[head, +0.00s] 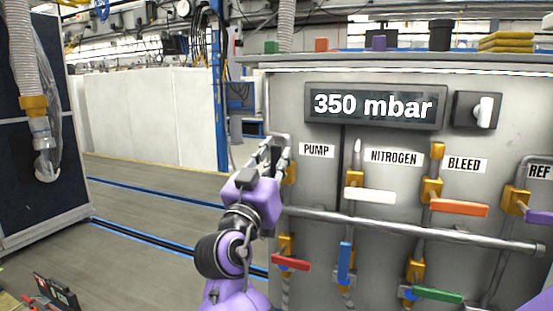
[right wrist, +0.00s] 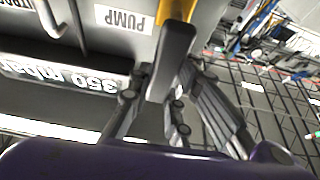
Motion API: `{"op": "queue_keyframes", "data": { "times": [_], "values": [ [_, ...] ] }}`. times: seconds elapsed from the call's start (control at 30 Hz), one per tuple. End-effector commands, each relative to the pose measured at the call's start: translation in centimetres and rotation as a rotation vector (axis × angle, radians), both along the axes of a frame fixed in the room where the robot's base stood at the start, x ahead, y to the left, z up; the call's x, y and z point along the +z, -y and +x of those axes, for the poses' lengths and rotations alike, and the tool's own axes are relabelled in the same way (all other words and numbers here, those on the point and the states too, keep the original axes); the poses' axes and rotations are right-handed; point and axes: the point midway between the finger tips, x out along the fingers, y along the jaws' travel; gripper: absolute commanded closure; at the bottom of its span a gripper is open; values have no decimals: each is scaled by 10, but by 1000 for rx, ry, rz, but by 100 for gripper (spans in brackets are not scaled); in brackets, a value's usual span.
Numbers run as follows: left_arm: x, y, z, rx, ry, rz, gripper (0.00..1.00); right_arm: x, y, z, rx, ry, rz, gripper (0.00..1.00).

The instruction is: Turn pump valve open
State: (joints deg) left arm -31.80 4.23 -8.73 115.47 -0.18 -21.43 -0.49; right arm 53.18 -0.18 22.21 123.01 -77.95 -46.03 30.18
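The pump valve sits under the PUMP label (head: 317,150) on the grey panel. Its yellow body (head: 291,172) shows partly behind my right gripper (head: 277,150). In the right wrist view, its dark grey handle (right wrist: 172,58) runs between the two fingers of my right gripper (right wrist: 165,85). The fingers close in on both sides of the handle and appear to touch it. In the head view the gripper hides most of the handle. The display (head: 374,106) reads 350 mbar. My left gripper is not in view.
Right of the pump valve are a white nitrogen handle (head: 370,194) and an orange bleed handle (head: 459,208). A horizontal pipe (head: 420,231) crosses below them. Red (head: 291,262), blue (head: 344,262) and green (head: 437,295) handles are lower. Open floor (head: 150,205) lies left.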

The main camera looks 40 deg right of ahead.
Motion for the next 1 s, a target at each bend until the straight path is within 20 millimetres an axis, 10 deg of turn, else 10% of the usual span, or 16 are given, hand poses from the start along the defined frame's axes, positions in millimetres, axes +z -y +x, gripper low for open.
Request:
{"op": "queue_keyframes", "data": {
  "times": [0.53,1.0],
  "values": [
    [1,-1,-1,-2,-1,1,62,-4,-6,-2,3,0,2,62],
    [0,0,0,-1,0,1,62,-39,-79,-41,1,-3,2,62]
  ]
}}
